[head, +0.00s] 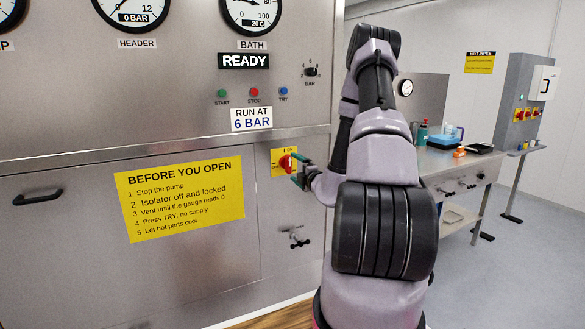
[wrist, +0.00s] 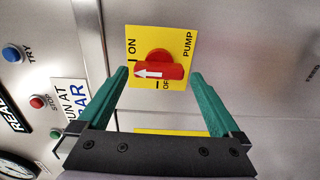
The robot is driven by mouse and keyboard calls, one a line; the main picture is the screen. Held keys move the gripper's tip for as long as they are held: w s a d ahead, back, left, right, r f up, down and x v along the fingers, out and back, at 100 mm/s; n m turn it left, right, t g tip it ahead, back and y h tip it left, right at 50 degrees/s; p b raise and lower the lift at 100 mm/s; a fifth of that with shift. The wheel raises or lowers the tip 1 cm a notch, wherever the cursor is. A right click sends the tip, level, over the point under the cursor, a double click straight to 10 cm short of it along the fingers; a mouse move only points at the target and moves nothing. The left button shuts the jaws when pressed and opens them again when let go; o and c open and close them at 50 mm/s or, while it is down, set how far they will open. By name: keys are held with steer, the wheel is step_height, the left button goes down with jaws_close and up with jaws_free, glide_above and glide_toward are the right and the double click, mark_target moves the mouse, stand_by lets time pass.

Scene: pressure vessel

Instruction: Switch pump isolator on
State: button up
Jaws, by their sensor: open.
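The pump isolator is a red rotary handle (wrist: 160,71) on a yellow plate (wrist: 178,35) marked ON, OFF and PUMP. In the wrist view the plate appears turned sideways. The handle's white arrow points left, toward the plate edge that bears ON, with OFF on the lower edge. In the head view the red handle (head: 286,163) and yellow plate (head: 277,154) are on the steel front panel. My gripper (wrist: 159,73) is open, its green fingers on either side of the handle with gaps visible. In the head view my gripper (head: 298,172) is close to the handle and partly hides it.
A small valve handle (head: 296,238) sticks out below the isolator. START, STOP and TRY buttons (head: 254,92) and a BAR knob (head: 311,72) are above it. A yellow notice (head: 180,195) is to the left.

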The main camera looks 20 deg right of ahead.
steer(key=s, duration=0.7)
steer(key=shift+s+d, duration=0.15)
steer(key=shift+s, duration=0.25)
steer(key=s+a+r+n+g+y, duration=0.35)
steer(key=a+r+n+y, duration=0.2)
steer(key=a+n, duration=0.3)
steer(key=s+a+r+n+g+y, duration=0.35)
steer(key=a+r+n, duration=0.25)
steer(key=a+n, duration=0.25)
steer(key=s+a+r+n+g+y, duration=0.3)
steer(key=a+r+n+g+y, duration=0.15)
steer(key=a+n, duration=0.4)
steer(key=s+a+r+n+g+h, duration=0.2)
steer(key=s+n+g+h, duration=0.25)
steer(key=s+n, duration=0.7)
steer(key=s+d+r+n+t+h, duration=0.3)
steer(key=d+r+n+t+h, duration=0.2)
steer(key=n, duration=0.7)
steer(key=d+r+h, duration=0.2)
steer(key=d+r, duration=0.1)
steer(key=shift+s+d+n+h, duration=0.15)
steer(key=shift+s+n+h, duration=0.15)
steer(key=shift+n, duration=0.1)
